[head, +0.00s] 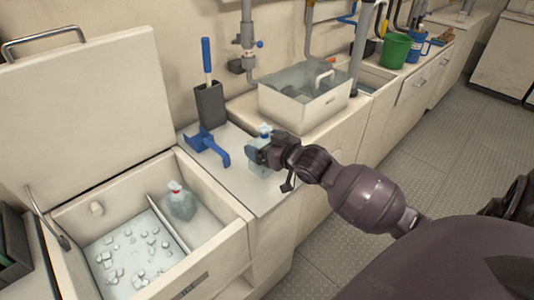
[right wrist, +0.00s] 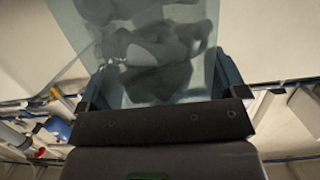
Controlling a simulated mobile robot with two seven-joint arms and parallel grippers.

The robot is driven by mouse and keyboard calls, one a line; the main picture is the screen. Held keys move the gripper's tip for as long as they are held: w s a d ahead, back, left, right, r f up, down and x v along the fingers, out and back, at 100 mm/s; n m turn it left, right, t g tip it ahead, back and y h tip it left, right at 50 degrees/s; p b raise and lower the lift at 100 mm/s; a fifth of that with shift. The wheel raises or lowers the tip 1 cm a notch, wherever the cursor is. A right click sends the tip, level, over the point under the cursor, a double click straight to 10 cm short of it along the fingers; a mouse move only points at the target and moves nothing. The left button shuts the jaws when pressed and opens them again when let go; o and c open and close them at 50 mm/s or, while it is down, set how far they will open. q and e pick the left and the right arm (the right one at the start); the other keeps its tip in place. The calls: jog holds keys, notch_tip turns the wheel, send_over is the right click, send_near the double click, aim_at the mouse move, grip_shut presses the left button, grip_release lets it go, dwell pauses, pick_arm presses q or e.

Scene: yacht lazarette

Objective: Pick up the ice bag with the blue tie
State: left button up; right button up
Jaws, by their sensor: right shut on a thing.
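The ice bag with the blue tie (head: 259,163) is clear and bluish. It is upright at the right end of the white counter, partly hidden by my right gripper (head: 257,154). My right gripper is shut on this bag from the right side. In the right wrist view, the translucent bag (right wrist: 155,45) with dark lumps fills the space between the two fingers (right wrist: 160,75). I cannot tell whether its bottom touches the counter. My left gripper is not in view.
The open ice chest (head: 235,222) holds loose cubes and a bag with a red tie (head: 180,203). A green bucket (head: 394,50) is farther back.

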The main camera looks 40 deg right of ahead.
notch_tip(320, 180, up, 15)
jog(key=p, duration=0.3)
jog(key=shift+r+p, duration=0.25)
jog(key=shift+p, duration=0.1)
jog(key=shift+r, duration=0.15)
